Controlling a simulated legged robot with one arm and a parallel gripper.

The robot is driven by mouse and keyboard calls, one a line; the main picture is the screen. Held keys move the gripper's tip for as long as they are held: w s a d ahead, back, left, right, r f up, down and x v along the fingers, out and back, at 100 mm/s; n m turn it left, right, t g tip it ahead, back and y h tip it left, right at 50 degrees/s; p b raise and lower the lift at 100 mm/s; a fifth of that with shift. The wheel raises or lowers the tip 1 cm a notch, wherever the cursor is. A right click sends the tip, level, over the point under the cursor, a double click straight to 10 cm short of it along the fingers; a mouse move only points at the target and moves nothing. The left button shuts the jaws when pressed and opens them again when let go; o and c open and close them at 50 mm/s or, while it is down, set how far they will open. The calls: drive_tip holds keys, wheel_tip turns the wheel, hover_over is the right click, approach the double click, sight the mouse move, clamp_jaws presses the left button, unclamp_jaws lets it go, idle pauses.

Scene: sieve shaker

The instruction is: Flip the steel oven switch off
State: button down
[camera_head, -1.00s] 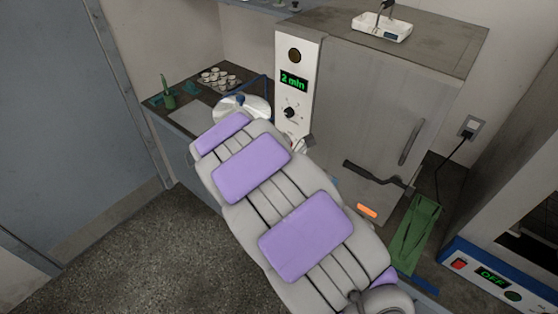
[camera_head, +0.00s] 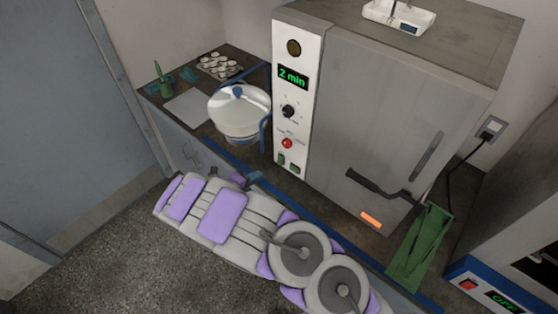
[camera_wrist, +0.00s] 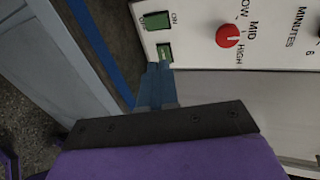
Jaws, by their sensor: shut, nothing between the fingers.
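The steel oven (camera_head: 390,130) stands on the counter with a white control panel (camera_head: 296,95) on its left side. Two small green switches sit low on the panel, one on the left (camera_head: 281,159) and one on the right (camera_head: 295,169). In the wrist view one green switch (camera_wrist: 157,20) lies by an "ON" label, and the other (camera_wrist: 165,52) lies just beyond my fingertips. My gripper (camera_head: 254,176) has blue fingers, shut and empty, below the panel near the counter edge. In the wrist view the fingertips (camera_wrist: 158,68) overlap the nearer switch's edge; contact cannot be told.
The panel has a green "2 min" display (camera_head: 293,77), a black knob (camera_head: 288,111) and a red knob (camera_head: 287,143). A white round vessel (camera_head: 240,115) stands left of the oven. A green object (camera_head: 420,250) lies front right. A second appliance (camera_head: 480,275) reads OFF.

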drive_tip(key=a+f+n, duration=0.1)
drive_tip(key=b, duration=0.3)
approach(281, 162)
drive_tip(key=x, duration=0.5)
drive_tip(key=shift+w+a+f, duration=0.1)
drive_tip(key=shift+w+f, duration=0.05)
drive_tip(key=shift+f, duration=0.25)
drive_tip(key=shift+w+d+f, duration=0.15)
drive_tip(key=shift+w+d, duration=0.4)
drive_tip(key=shift+d, duration=0.15)
drive_tip(key=shift+a, duration=0.1)
drive_tip(key=shift+w+f+t, duration=0.1)
drive_tip(key=shift+f+t, duration=0.05)
drive_tip(key=shift+t, duration=0.25)
